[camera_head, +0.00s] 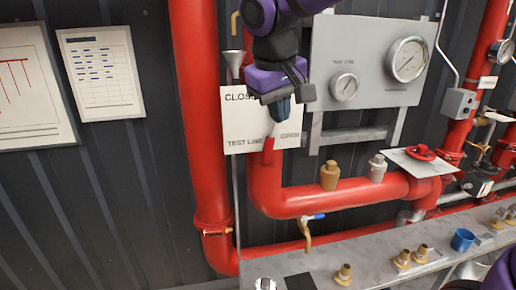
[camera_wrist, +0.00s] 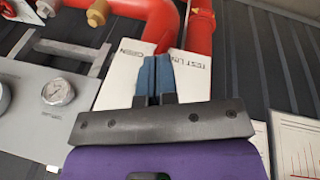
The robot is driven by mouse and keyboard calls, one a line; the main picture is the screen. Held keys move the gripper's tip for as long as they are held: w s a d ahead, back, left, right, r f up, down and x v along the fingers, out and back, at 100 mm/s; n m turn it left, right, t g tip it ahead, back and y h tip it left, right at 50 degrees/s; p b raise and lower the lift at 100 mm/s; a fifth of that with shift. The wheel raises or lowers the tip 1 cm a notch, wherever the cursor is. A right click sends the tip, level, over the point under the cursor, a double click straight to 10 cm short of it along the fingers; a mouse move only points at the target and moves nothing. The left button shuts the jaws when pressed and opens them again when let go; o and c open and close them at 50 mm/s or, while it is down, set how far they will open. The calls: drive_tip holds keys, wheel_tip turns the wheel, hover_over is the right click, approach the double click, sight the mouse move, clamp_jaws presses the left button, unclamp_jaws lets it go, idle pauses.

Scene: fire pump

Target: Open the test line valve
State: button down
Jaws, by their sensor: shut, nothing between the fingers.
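The white test line sign (camera_head: 240,125) hangs between red pipes, with "TEST LINE" and "OPEN" along its bottom and part of "CLOSED" at its top. My gripper (camera_head: 281,114) is in front of its right part, with its blue fingers together and empty. In the wrist view the fingers (camera_wrist: 157,62) point at the sign (camera_wrist: 190,78), which shows on both sides of them. A narrow red part (camera_head: 268,150), maybe the valve's handle, rises at the sign's lower edge, just below the fingertips. The valve body cannot be made out, and I cannot tell whether the fingers touch anything.
A grey gauge panel (camera_head: 375,92) stands close to the right of my gripper. A thick red pipe (camera_head: 200,120) runs down on the left. A lower red pipe (camera_head: 335,198) carries brass and grey fittings. A grey bench (camera_head: 375,266) with brass fittings lies below.

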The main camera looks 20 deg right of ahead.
sight(268, 151)
drive_tip(key=w+a+f+n, duration=0.1)
drive_tip(key=w+a+f, duration=0.1)
drive_tip(key=w+a, duration=0.4)
drive_tip(key=shift+h, duration=0.3)
drive_tip(key=shift+d+r+x, duration=0.1)
drive_tip(key=shift+d+x, duration=0.2)
drive_tip(key=shift+x, duration=1.55)
drive_tip(key=shift+d+r+x, duration=0.1)
drive_tip(key=shift+d+x, duration=0.25)
drive_tip(key=shift+x, duration=1.5)
drive_tip(key=shift+d+r+x, duration=0.1)
drive_tip(key=shift+d+x, duration=0.2)
drive_tip(key=shift+x, duration=1.55)
drive_tip(key=shift+d+f+g+h, duration=0.3)
drive_tip(key=shift+d+f+h, duration=0.1)
drive_tip(key=shift+d+h, duration=0.25)
drive_tip(key=shift+d+f+h, duration=0.2)
drive_tip(key=shift+d+h, duration=0.35)
drive_tip(key=shift+h, duration=0.4)
drive_tip(key=shift+r, duration=0.1)
